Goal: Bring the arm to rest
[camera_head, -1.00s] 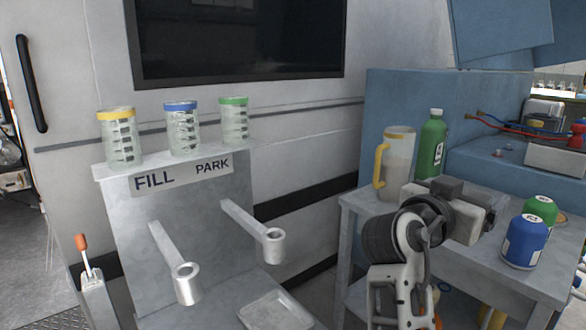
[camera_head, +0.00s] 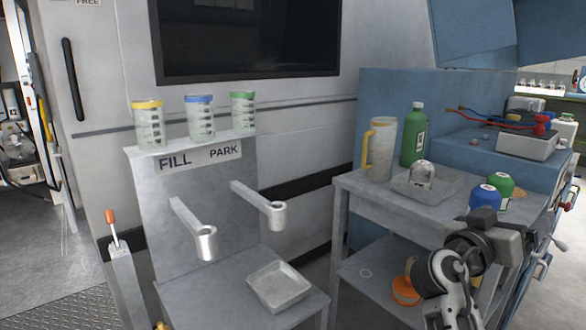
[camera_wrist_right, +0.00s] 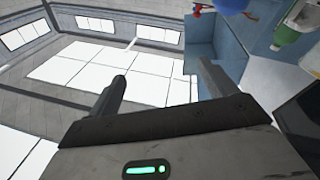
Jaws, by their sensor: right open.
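My right arm comes in at the lower right of the head view, in front of the blue-grey side table (camera_head: 350,183). Its gripper (camera_head: 530,247) is beyond the table's near right corner, its fingers hard to make out there. In the right wrist view the two fingers of the right gripper (camera_wrist_right: 163,83) stand wide apart with nothing between them, pointing up toward the bright ceiling panels. My left gripper is in neither view.
A jug with yellow handle (camera_head: 381,150), green bottle (camera_head: 414,135), tray (camera_head: 442,190), blue can (camera_head: 485,197) and green can (camera_head: 501,184) stand on the table, close to the arm. A FILL/PARK stand (camera_head: 190,185) with three jars is at left.

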